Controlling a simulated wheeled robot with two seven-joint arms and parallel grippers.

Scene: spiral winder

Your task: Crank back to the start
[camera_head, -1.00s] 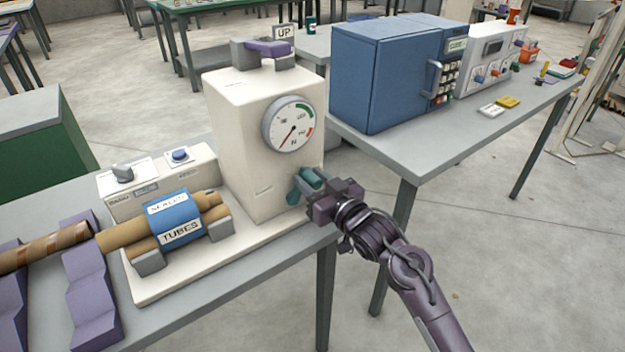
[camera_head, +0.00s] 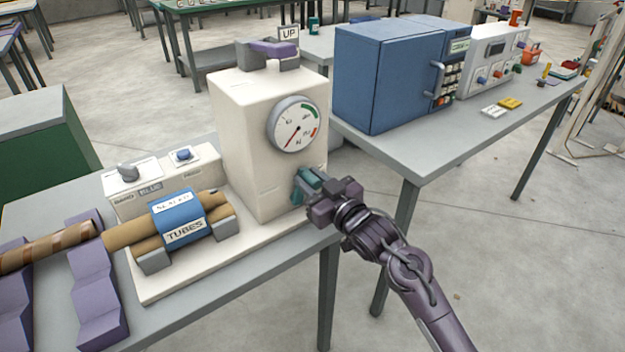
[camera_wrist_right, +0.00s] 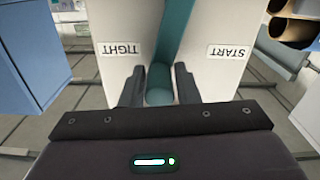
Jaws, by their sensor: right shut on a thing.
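The cream winder (camera_head: 268,140) stands on the grey bench, with a round dial (camera_head: 294,125) on its front whose needle points to the lower left. A teal crank (camera_head: 303,187) sits low on its right side. My right gripper (camera_head: 318,193) is shut on the crank's knob. In the right wrist view the teal knob (camera_wrist_right: 159,95) sits between my fingers (camera_wrist_right: 160,88), with the crank arm (camera_wrist_right: 176,35) running up from it. The TIGHT label (camera_wrist_right: 122,49) is left of the arm and the START label (camera_wrist_right: 229,51) right, both upside down. My left gripper is out of view.
A blue tube holder (camera_head: 178,215) marked TUBES lies left of the winder. Purple V-blocks (camera_head: 95,290) carry a brown striped tube (camera_head: 45,247). A blue cabinet (camera_head: 385,80) stands on the bench behind. Open floor lies right of my arm.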

